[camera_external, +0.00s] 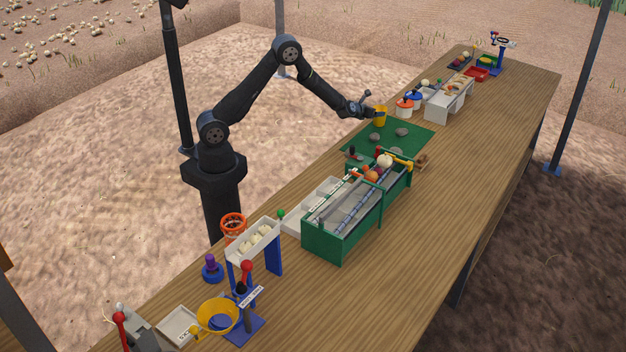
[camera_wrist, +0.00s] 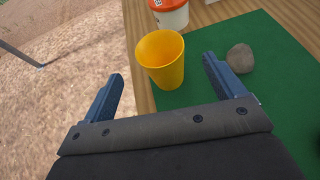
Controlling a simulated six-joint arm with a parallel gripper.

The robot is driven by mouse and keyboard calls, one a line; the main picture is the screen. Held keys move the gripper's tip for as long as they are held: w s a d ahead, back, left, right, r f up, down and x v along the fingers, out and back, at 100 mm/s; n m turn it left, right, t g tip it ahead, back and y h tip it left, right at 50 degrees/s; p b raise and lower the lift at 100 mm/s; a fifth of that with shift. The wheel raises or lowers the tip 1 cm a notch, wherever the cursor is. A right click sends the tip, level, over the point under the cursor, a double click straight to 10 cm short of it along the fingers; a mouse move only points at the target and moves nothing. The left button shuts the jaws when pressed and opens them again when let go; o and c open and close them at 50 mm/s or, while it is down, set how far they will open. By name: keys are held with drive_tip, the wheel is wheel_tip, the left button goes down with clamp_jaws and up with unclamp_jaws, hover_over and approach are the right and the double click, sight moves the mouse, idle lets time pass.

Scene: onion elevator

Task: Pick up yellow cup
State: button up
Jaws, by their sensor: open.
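The yellow cup (camera_wrist: 162,62) stands upright on the table at the edge of the green mat (camera_wrist: 275,40). It looks empty inside in the wrist view. In the external view the yellow cup (camera_external: 380,116) is at the mat's far end, right by my gripper (camera_external: 366,112). In the wrist view my gripper (camera_wrist: 160,85) is open, one finger on each side of the cup's lower part as pictured. The cup appears just ahead of the fingertips. I see no clear contact.
A white container with an orange band (camera_wrist: 170,14) stands just beyond the cup. A grey stone (camera_wrist: 240,58) lies on the mat near the right finger. A green machine (camera_external: 340,232) stands before the mat. The table's right side (camera_external: 480,190) is clear.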

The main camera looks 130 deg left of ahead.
sight(384, 110)
drive_tip(key=shift+x, duration=3.9)
drive_tip(key=c, duration=1.1)
